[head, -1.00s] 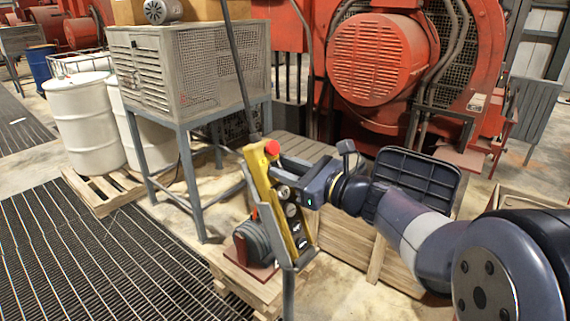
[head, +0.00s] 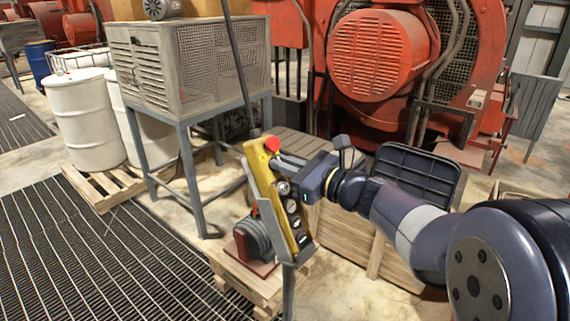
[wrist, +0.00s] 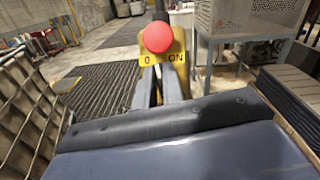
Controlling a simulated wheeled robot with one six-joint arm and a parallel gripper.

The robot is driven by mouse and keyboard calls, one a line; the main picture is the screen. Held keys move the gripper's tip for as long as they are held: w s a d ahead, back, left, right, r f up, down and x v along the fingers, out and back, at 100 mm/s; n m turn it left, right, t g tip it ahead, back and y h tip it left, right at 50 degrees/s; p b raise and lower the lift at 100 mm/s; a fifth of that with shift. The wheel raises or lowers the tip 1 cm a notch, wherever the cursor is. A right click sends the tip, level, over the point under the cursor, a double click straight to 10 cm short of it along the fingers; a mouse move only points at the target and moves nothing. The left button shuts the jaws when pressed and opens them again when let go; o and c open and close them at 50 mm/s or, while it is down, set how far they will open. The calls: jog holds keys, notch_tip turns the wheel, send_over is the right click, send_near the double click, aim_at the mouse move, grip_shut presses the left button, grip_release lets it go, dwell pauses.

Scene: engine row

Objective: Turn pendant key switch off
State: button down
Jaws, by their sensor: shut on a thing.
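The yellow pendant (head: 264,180) hangs tilted in a grey holder, with a red mushroom button (head: 271,145) near its top and several round controls lower down. My gripper (head: 277,164) reaches it from the right, with its fingertips at the pendant's face just below the red button. In the wrist view the red button (wrist: 158,37) stands above a plate marked "0" and "ON" (wrist: 163,58). Both fingers point at the spot below that plate. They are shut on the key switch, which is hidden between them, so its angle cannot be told.
A grey post (head: 289,290) carries the holder. A pallet (head: 245,283) with a dark red-based machine stands behind it.

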jog(key=shift+f, duration=0.1)
jog(key=shift+f+n+g+y+b, duration=0.1)
jog(key=shift+n+g+y+b, duration=0.2)
jog(key=shift+n+g+b, duration=0.6)
jog(key=shift+r+n+g+b, duration=0.15)
jog(key=shift+n+b, duration=0.25)
jog(key=shift+n, duration=0.45)
jog(key=shift+r+n+g+b, duration=0.15)
jog(key=shift+n+b, duration=0.25)
jog(key=shift+n, duration=0.45)
jog(key=c, duration=1.5)
grip_release()
jog(key=shift+f, duration=0.1)
